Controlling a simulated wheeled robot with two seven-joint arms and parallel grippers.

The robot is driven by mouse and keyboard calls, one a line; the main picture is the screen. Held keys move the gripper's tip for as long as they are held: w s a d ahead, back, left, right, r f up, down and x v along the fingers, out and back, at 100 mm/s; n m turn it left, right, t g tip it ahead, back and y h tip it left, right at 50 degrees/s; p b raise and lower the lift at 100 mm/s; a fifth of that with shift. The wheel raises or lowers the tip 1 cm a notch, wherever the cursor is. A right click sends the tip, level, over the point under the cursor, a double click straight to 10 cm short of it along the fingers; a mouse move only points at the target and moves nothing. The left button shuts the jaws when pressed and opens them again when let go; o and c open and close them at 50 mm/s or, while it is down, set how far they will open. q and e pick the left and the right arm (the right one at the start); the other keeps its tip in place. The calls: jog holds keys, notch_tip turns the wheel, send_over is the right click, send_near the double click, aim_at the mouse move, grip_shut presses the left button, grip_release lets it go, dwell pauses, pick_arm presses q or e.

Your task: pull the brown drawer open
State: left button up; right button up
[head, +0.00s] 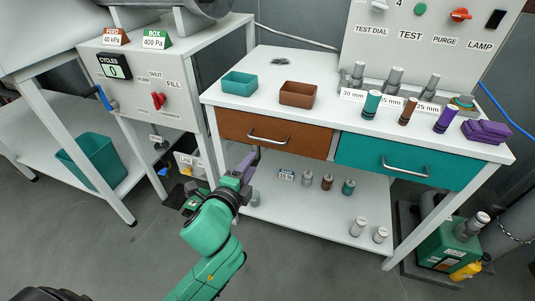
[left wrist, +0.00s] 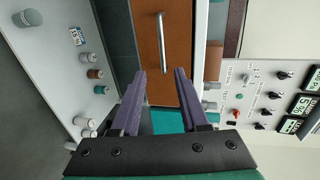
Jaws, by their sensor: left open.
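The brown drawer (head: 299,139) is under the left half of the white bench top and looks shut, flush beside the teal drawer. Its silver bar handle (head: 268,139) runs across its front. In the left wrist view, the brown drawer front (left wrist: 176,55) and its handle (left wrist: 162,45) lie straight ahead. My left gripper (head: 248,162) is in front of the drawer, a little below and left of the handle. Its two purple fingers (left wrist: 160,72) are apart with nothing between them, and the handle is ahead, apart from the tips. My right gripper is not in view.
The teal drawer (head: 406,162) is to the right. A teal tray (head: 239,83) and a brown tray (head: 297,94) stand on the bench top (head: 262,62). The lower shelf (head: 300,207) holds several small cylinders. The panel stand (head: 150,90) is to the left. Floor in front is clear.

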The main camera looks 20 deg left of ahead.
aim_at(267, 141)
pick_arm(q)
jog(key=b+x, duration=0.1)
jog(key=x, duration=1.2)
jog(key=shift+w+r, duration=0.1)
jog(key=shift+w, duration=0.55)
grip_shut()
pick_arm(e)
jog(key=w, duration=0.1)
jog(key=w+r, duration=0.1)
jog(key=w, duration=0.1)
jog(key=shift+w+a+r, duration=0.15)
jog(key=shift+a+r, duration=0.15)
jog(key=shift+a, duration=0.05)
